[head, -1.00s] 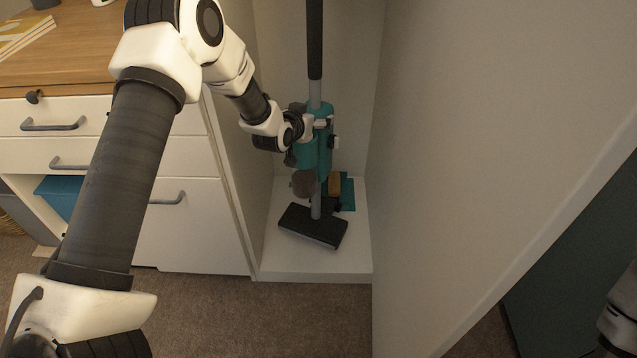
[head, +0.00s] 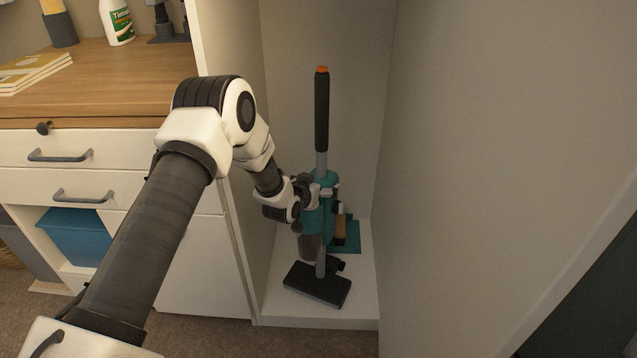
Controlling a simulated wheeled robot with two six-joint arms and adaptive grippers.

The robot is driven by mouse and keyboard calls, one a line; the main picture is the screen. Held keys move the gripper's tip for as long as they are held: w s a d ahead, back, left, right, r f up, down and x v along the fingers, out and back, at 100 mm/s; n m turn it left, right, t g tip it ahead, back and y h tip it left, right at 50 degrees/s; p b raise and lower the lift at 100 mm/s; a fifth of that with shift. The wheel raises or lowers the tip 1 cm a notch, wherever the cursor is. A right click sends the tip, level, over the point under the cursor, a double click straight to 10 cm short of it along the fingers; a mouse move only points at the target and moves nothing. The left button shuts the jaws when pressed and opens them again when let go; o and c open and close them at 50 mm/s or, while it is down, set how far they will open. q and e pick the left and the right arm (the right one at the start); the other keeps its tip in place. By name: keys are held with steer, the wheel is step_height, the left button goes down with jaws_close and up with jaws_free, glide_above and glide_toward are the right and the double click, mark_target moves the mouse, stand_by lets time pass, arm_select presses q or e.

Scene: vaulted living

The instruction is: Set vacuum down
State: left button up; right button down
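The vacuum (head: 322,110) is an upright stick type with a black handle tipped in orange, a teal body and a flat black floor head (head: 318,285). It stands close to upright inside a narrow white closet, its floor head at the white closet floor (head: 350,312); I cannot tell whether it bears full weight there. My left gripper (head: 315,196) reaches in from the left and is at the vacuum's teal body. Its fingers are partly hidden by the wrist and the body, but they appear closed around it. My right gripper is out of view.
A teal dustpan with a wooden-handled brush (head: 345,232) sits behind the vacuum to the right. Closet walls stand close on both sides, the right panel (head: 480,150) near me. A drawer cabinet (head: 90,150) with a wooden top (head: 120,85) is at left.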

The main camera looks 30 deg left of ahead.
arm_select(q)
steer(key=a+p+v, duration=0.1)
steer(key=p+v, duration=0.2)
steer(key=v, duration=0.9)
steer(key=s+d+f+g+h, duration=0.1)
steer(key=s+d+f+g, duration=0.3)
steer(key=s+f, duration=0.35)
steer(key=s+d+f+g, duration=0.3)
steer(key=s+d+f, duration=0.2)
steer(key=s+f, duration=0.25)
steer(key=s+d+f+g, duration=0.1)
steer(key=s+f+g, duration=0.1)
steer(key=s, duration=0.8)
steer(key=s+d+f+g, duration=0.2)
steer(key=s+g, duration=0.2)
steer(key=s, duration=0.6)
steer(key=shift+s+f+g, duration=0.2)
steer(key=shift+s+g, duration=0.2)
